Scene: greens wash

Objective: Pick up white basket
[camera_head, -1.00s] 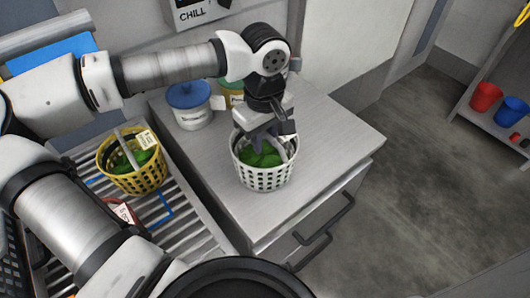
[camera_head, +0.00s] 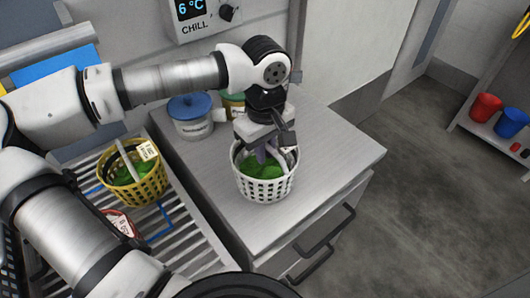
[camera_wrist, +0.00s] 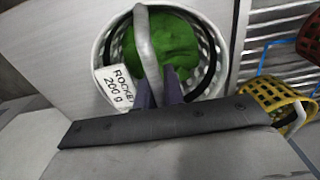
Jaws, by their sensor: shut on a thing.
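The white basket (camera_head: 265,185) stands upright on the grey counter and holds green leaves (camera_head: 262,170). In the wrist view the white basket (camera_wrist: 106,42) shows its arched handle (camera_wrist: 147,45) and a tag (camera_wrist: 117,86) reading "ROCKE… 200 g". My gripper (camera_head: 268,150) is over the basket, pointing down, with its fingers at the handle. In the wrist view my gripper (camera_wrist: 160,95) is shut on the handle. Whether the basket's base touches the counter cannot be told.
A yellow basket (camera_head: 150,188) with greens stands on the slatted rack (camera_head: 180,238) at left. A blue-lidded jar (camera_head: 190,118) and a green-and-yellow container (camera_head: 232,104) stand behind the white basket. The counter (camera_head: 325,150) is clear to the right. Drawer handles (camera_head: 325,235) stick out in front.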

